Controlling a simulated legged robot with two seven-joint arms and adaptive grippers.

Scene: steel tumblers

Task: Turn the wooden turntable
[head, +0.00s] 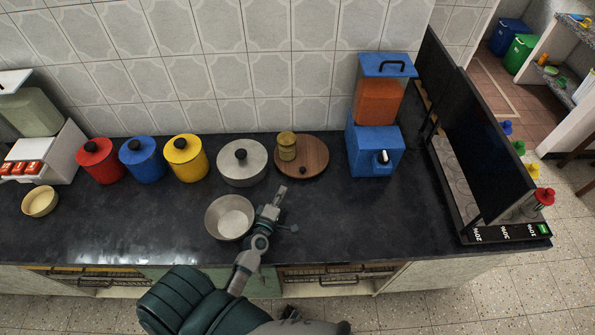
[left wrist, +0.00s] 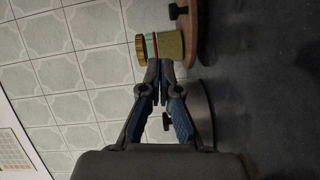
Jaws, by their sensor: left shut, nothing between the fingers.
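The round wooden turntable (head: 315,155) lies on the dark counter near the tiled wall. A yellowish jar (head: 287,146) stands on its left part and a small dark knob (head: 303,169) sits near its front edge. My left gripper (head: 280,190) is shut and empty, in front of the turntable and right of a metal bowl. In the left wrist view the shut fingertips (left wrist: 159,63) appear just below the jar (left wrist: 168,46). The turntable's edge (left wrist: 192,40) and its knob (left wrist: 177,11) show beside it. Whether the fingers touch anything is unclear. My right gripper is out of view.
A lidded steel pot (head: 242,165) stands left of the turntable, with the metal bowl (head: 230,217) in front. Yellow (head: 186,160), blue (head: 143,162) and red (head: 100,163) canisters stand farther left. A blue dispenser (head: 374,150) stands right. The counter right of my gripper is clear.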

